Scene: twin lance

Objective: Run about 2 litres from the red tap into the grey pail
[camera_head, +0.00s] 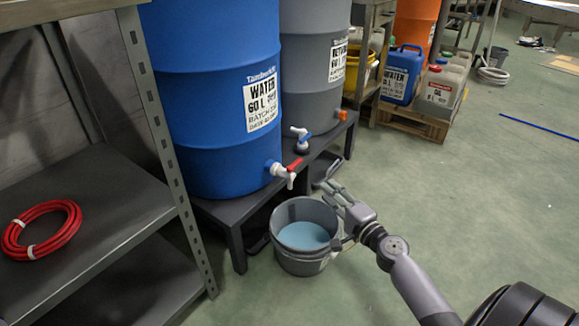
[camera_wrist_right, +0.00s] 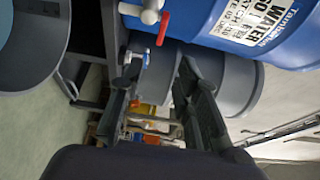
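The red tap (camera_head: 294,165) is low on the front of the blue drum (camera_head: 215,90); it has a white body and a red lever. It also shows at the top of the right wrist view (camera_wrist_right: 163,28). No stream is visible below its spout. The grey pail (camera_head: 286,212) stands upright on the floor below the tap, with bluish water (camera_head: 304,236) in it. The pail also shows in the right wrist view (camera_wrist_right: 55,40). My right gripper (camera_head: 333,193) is open and empty, right of the tap and by the pail's right rim. My left gripper is not in view.
A grey drum (camera_head: 313,70) with a blue-handled tap (camera_head: 301,138) stands behind on the same dark bench (camera_head: 225,212). A metal shelf (camera_head: 110,200) with a red hose coil (camera_head: 42,229) is at left. Jerrycans (camera_head: 401,75) stand on a pallet behind. The floor at right is mostly clear.

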